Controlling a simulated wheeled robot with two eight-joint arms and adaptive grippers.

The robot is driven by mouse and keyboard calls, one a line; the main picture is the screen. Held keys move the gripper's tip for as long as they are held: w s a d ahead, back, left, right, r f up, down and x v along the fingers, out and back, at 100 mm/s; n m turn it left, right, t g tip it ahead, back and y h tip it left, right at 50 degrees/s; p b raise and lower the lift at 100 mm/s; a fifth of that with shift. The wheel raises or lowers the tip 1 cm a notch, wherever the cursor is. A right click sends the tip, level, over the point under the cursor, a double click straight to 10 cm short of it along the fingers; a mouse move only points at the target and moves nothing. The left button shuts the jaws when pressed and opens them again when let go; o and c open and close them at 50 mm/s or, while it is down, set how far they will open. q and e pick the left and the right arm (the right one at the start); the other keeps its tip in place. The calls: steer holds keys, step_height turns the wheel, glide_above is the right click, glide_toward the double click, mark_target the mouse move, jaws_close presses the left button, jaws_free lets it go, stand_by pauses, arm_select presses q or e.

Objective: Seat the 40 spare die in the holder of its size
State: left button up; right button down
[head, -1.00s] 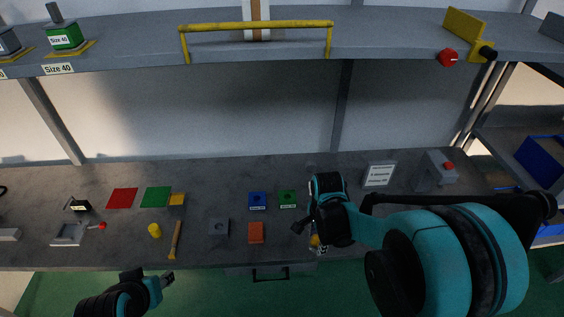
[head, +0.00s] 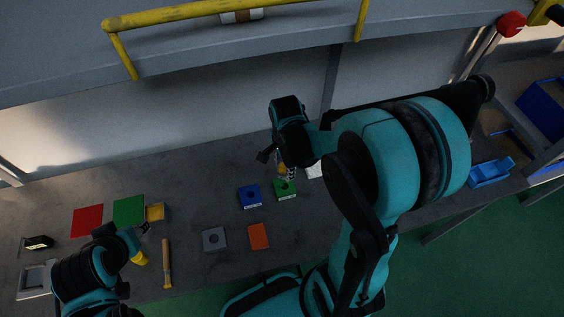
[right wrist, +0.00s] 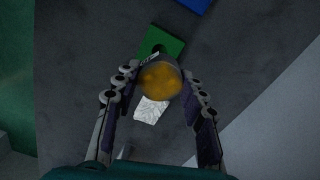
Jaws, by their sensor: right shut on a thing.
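My right gripper (right wrist: 160,100) is shut on a die (right wrist: 160,80), a round grey piece with a mottled yellow-orange face. In the head view my right gripper (head: 280,163) is just behind the green holder (head: 285,188). In the right wrist view the die overlaps the near part of the green holder (right wrist: 172,45), and a dark hole shows just past it. The die looks apart from the holder, but its height is unclear. The blue holder (head: 249,196) is left of the green one. Their labels are too small to read. My left gripper (head: 146,230) is over the bench's left part.
A grey block (head: 214,240) and an orange block (head: 259,236) lie in front of the holders. A wooden-handled tool (head: 167,262), red mat (head: 88,221) and green mat (head: 129,210) are at left. A yellow-railed shelf (head: 290,40) overhangs the back. A pale patterned patch (right wrist: 151,109) shows below the die.

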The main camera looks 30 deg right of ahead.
mark_target(284, 177)
steer(key=shift+s, duration=0.1)
steer(key=shift+f+b, duration=0.2)
steer(key=shift+b, duration=0.1)
step_height(284, 177, down, 5)
steer(key=b, duration=0.5)
steer(key=shift+f, duration=0.2)
stand_by(1.5)
steer(key=shift+f+b, duration=1.35)
steer(key=shift+b, duration=0.05)
steer(key=c, duration=0.8)
jaws_free()
steer(key=shift+r, duration=0.1)
